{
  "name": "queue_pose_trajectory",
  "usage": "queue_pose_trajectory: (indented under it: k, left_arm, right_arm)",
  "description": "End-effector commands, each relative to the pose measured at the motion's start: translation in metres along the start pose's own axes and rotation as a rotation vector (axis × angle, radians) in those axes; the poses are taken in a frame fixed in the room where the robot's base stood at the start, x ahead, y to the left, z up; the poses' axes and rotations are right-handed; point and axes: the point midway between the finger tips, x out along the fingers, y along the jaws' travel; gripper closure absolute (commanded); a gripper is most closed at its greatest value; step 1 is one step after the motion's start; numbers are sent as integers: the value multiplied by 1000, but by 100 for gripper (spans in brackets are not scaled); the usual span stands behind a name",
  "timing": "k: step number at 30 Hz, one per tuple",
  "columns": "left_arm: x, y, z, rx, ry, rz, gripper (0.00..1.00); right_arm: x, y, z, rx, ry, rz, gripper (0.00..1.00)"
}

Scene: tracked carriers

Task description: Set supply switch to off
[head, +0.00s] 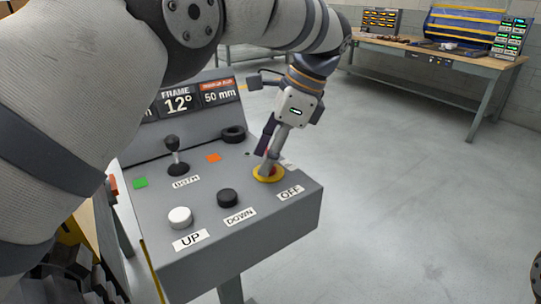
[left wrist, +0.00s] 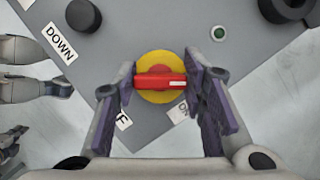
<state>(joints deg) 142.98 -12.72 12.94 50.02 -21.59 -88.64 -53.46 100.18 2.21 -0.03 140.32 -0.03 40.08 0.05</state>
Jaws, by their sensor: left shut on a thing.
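The supply switch is a red bar handle (left wrist: 158,82) on a round yellow plate (left wrist: 157,58), on the sloping grey control panel. In the left wrist view the bar lies crosswise, with a white mark at its right end. My left gripper (head: 267,168) comes down on the switch from above; in the left wrist view its fingers (left wrist: 160,84) are shut on the two ends of the bar. An OFF label (head: 291,192) lies in front of the switch; a finger partly covers it in the wrist view. A second small label (left wrist: 181,112), seemingly ON, is partly hidden.
The panel also bears a white UP button (head: 180,217), a black DOWN button (head: 228,197), a black joystick (head: 173,152) and a display (head: 180,103) behind. A small green lamp (left wrist: 219,33) sits near the switch. Open floor (head: 420,190) lies to the right; a workbench (head: 440,57) stands far back.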

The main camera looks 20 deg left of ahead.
Motion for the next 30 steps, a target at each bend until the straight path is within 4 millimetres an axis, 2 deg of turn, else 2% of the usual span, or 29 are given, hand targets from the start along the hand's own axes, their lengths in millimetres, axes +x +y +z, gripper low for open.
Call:
queue_pose_trajectory:
  k: [1, 15, 30]
  left_arm:
    - [6, -1, -3, -35, -2, 21, 90]
    - [5, 0, -2, -403, -3, 174, 90]
    - [3, 1, -1, -579, -3, 246, 90]
  right_arm:
    - [6, 0, 3, 0, -16, 1, 100]
    - [31, 1, 16, -2, -80, 4, 100]
    - [42, 2, 20, -3, -104, 6, 100]
